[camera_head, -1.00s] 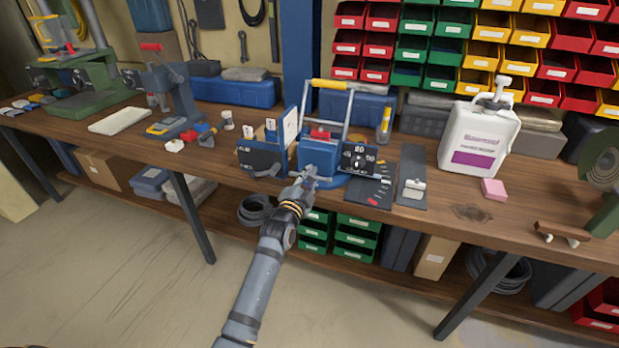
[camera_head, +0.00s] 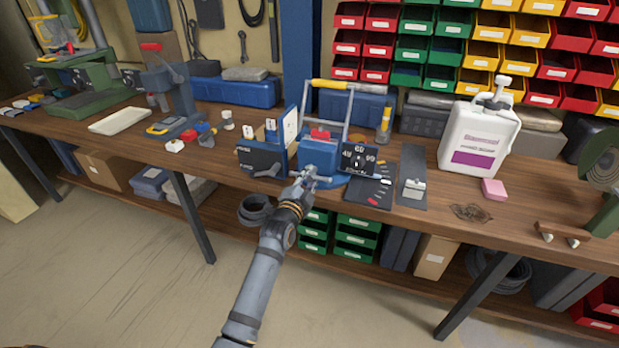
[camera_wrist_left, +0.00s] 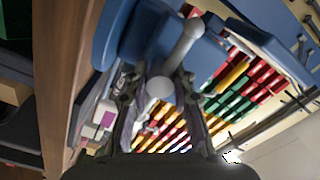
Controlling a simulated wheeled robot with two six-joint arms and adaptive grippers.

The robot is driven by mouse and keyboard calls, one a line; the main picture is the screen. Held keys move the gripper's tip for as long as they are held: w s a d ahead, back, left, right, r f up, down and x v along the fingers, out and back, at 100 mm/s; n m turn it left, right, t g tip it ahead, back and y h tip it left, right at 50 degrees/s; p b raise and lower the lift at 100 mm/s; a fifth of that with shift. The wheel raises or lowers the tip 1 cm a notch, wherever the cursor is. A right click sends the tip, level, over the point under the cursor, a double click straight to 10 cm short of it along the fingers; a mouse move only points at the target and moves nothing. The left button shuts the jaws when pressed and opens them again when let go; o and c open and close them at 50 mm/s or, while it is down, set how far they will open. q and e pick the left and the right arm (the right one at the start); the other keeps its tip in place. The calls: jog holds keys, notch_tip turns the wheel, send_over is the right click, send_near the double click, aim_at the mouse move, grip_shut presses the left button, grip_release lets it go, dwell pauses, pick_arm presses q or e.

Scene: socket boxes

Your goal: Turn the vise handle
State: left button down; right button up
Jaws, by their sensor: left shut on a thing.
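The blue vise (camera_head: 319,158) stands at the front edge of the wooden bench in the head view. Its blue body (camera_wrist_left: 118,32) fills the top of the left wrist view. The vise handle (camera_wrist_left: 184,42) is a pale grey bar with a round knob at its near end. My left gripper (camera_head: 304,181) is at the front of the vise. In the left wrist view its two fingers (camera_wrist_left: 160,82) are closed around the knob end of the handle. The fingers hide part of the handle in the head view. My right gripper is not in view.
A black dial panel (camera_head: 359,160) stands just right of the vise, and a dark upright box (camera_head: 261,160) stands just left. A white jug (camera_head: 477,140) and a pink block (camera_head: 494,189) are farther right. The floor before the bench (camera_head: 140,265) is clear.

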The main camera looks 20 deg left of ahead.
pick_arm(q)
jog(key=shift+f, duration=0.3)
dwell(0.5)
jog(key=c, duration=1.3)
grip_release()
jog(key=shift+s, duration=0.1)
jog(key=shift+o, duration=1.1)
jog(key=shift+r, duration=0.2)
jog(key=s, duration=1.2)
jog(key=shift+a, duration=0.2)
